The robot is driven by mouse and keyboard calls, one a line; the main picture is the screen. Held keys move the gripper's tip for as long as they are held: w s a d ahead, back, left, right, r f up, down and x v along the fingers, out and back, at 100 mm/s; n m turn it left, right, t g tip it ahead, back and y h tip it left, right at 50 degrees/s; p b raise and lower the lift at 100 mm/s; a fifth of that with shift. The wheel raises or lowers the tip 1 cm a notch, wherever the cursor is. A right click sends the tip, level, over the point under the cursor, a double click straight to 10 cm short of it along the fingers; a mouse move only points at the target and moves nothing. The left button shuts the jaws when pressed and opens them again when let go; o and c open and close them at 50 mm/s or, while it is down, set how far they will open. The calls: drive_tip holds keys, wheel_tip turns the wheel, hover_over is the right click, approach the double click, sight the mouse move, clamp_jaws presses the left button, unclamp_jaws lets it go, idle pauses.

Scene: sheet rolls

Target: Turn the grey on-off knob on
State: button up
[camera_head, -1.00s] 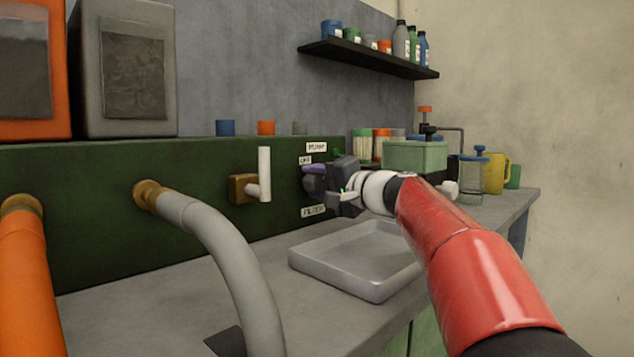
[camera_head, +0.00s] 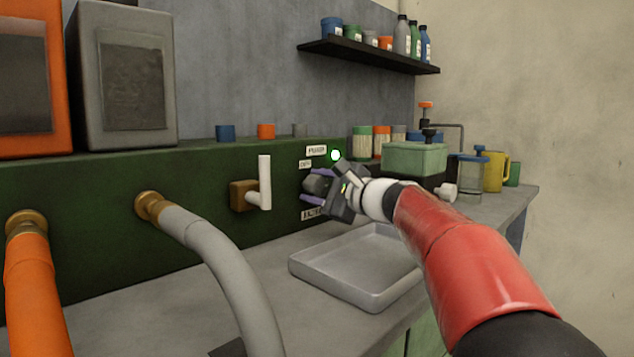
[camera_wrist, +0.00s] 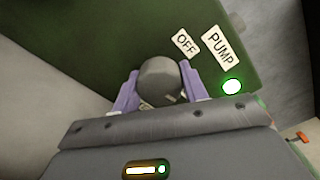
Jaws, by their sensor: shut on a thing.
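The grey knob (camera_wrist: 160,80) sits on the dark green panel (camera_head: 100,215). In the head view the knob (camera_head: 317,185) is partly hidden by my gripper (camera_head: 318,187). In the wrist view the purple fingers of my gripper (camera_wrist: 158,88) are shut on the knob, one on each side. A label reading "OFF" (camera_wrist: 185,43) and one reading "PUMP" (camera_wrist: 221,46) are beside it. A round green lamp (camera_wrist: 232,87) on the panel is lit, and it also shows in the head view (camera_head: 336,155).
A white lever (camera_head: 264,182) on a brass valve juts out left of the knob. A grey hose (camera_head: 215,240) and an orange hose (camera_head: 35,285) leave the panel. A grey tray (camera_head: 345,288) lies below my arm. Jars and a yellow mug (camera_head: 494,172) stand at right.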

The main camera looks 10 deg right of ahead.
drive_tip(key=shift+m, duration=0.5)
drive_tip(key=o, duration=1)
drive_tip(key=v, duration=0.7)
drive_tip(key=shift+s+d, duration=0.25)
drive_tip(key=shift+s, duration=0.1)
